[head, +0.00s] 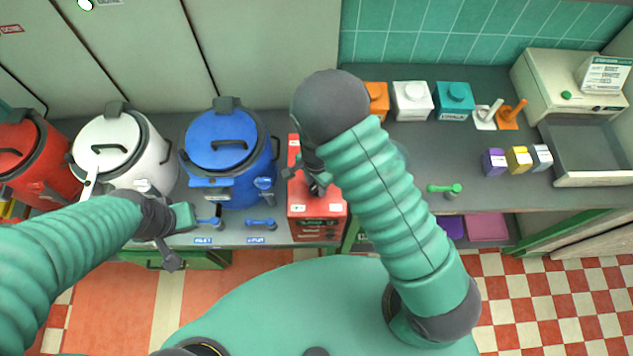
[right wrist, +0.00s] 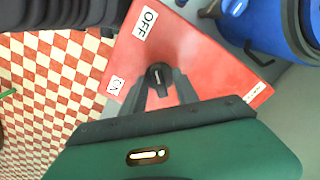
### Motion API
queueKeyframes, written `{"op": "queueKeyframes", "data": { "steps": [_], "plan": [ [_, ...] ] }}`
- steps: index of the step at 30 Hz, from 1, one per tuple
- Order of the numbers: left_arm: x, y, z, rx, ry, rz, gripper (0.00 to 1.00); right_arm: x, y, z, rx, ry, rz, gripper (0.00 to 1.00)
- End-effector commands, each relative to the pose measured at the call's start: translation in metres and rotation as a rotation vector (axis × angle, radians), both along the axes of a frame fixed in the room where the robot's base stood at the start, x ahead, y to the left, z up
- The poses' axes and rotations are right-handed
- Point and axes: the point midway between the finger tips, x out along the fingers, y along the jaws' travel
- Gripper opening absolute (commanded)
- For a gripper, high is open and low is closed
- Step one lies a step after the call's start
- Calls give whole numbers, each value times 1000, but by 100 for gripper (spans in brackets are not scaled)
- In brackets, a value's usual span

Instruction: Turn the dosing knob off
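The red dosing box (head: 317,226) stands on the counter, partly hidden by my right arm in the head view. In the right wrist view its red face (right wrist: 200,62) carries an OFF label (right wrist: 145,24) and an ON label (right wrist: 115,85). The black dosing knob (right wrist: 159,76) sits on this face. My right gripper (right wrist: 161,80) is at the knob, one grey finger on each side; whether they press on it I cannot tell. My left gripper (head: 205,220) is by a blue lever (head: 214,217) at the counter's front; its fingers are too small to read.
Blue (head: 222,140), white (head: 105,147) and red (head: 20,145) kettles stand left of the box. A second blue lever (head: 261,223) lies between the left gripper and the box. A green lever (head: 444,188) is to the right. Coloured canisters stand at the back right.

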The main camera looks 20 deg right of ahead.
Motion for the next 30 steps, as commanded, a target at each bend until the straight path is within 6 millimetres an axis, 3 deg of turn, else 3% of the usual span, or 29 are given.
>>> {"op": "queueKeyframes", "data": {
  "steps": [11,14,24,30],
  "plan": [
    [0,0,-1,0,0,0,0,2,-1,10,-1,-4,2,36],
    [0,0,-3,0,0,0,0,2,0,30,0,-7,2,36],
    [0,0,-7,0,0,0,0,3,2,129,1,-6,3,36],
    [0,0,-8,0,0,0,0,3,2,162,-1,-3,1,36]
  ]
}}
